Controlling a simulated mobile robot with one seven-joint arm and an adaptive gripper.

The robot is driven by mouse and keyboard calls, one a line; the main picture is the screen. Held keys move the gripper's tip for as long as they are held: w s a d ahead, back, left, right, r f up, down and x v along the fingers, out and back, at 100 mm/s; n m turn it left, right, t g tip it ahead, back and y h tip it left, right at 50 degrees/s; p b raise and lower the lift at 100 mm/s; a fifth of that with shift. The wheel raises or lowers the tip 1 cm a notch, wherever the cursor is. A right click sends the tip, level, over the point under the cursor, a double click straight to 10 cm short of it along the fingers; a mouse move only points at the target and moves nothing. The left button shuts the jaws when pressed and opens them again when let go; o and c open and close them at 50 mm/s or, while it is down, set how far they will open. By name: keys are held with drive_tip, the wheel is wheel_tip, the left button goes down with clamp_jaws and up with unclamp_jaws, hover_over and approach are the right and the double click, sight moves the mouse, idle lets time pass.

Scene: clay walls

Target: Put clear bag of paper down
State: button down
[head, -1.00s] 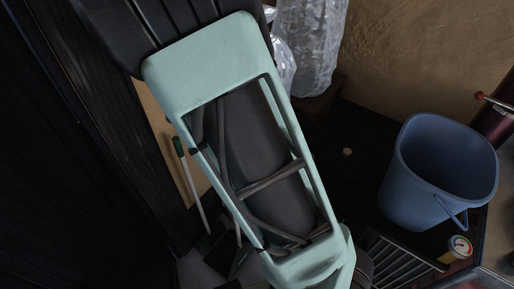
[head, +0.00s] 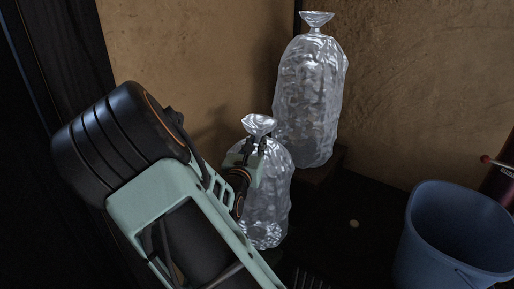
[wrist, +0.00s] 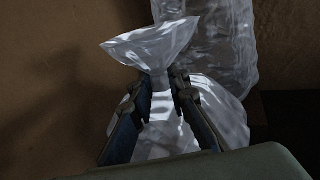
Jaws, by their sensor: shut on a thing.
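A clear, shiny, crinkled bag (head: 266,205) with a tied neck and flared top hangs upright at the centre of the head view. My gripper (head: 255,150) is shut on its neck, just below the flared top. In the wrist view, both fingers (wrist: 160,82) pinch the neck from either side, with the bag's body (wrist: 165,142) below and between them. In the head view, the bag's bottom is close to a dark surface; I cannot tell whether it touches. The contents cannot be made out.
A second, taller clear bag (head: 312,100) stands upright just behind and right, on a dark ledge (head: 325,170) by the clay wall. A blue bucket (head: 455,235) is at lower right, with a dark red object (head: 497,178) beyond. Dark floor lies between bag and bucket.

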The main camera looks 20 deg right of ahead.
drive_tip(key=shift+f, duration=0.35)
drive_tip(key=shift+f, duration=0.2)
drive_tip(key=c, duration=1.8)
unclamp_jaws()
drive_tip(key=shift+c, duration=0.2)
drive_tip(key=shift+s+a+r, duration=0.1)
drive_tip(key=shift+s+a, duration=0.05)
drive_tip(key=shift+s, duration=0.05)
drive_tip(key=p+v, duration=0.1)
drive_tip(key=v, duration=1)
drive_tip(key=shift+s, duration=0.25)
drive_tip(key=shift+a, duration=0.15)
